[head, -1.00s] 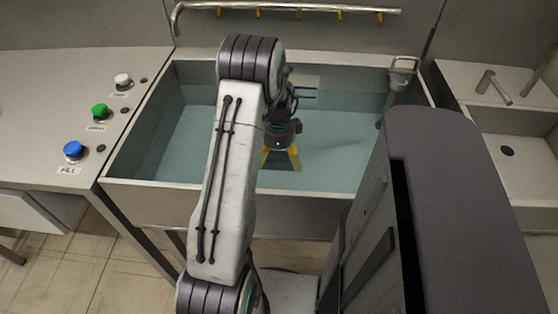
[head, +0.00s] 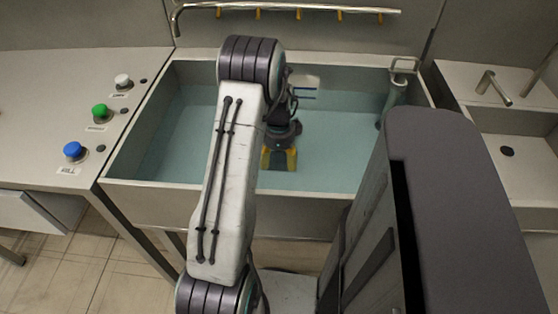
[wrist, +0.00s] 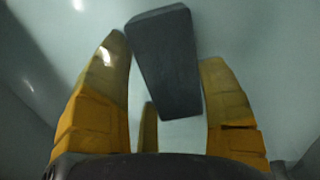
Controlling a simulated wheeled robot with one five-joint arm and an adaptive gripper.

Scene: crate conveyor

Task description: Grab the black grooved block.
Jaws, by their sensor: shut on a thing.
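A dark grey-black block (wrist: 165,72) is between the yellow fingers of my gripper (wrist: 163,48) in the wrist view. It is tilted, and its far end reaches past the fingertips. No groove can be made out on the side that shows. In the head view my gripper (head: 279,159) is low inside the basin, pointing down, shut on the block. There the block is only a dark patch between the fingers, mostly hidden by my wrist.
The basin (head: 220,205) has raised walls around my gripper and bluish water inside. A standpipe with a handle (head: 404,66) is at its back right corner. White, green (head: 100,111) and blue buttons (head: 73,150) are on the left counter. A second sink with a tap (head: 492,88) is at right.

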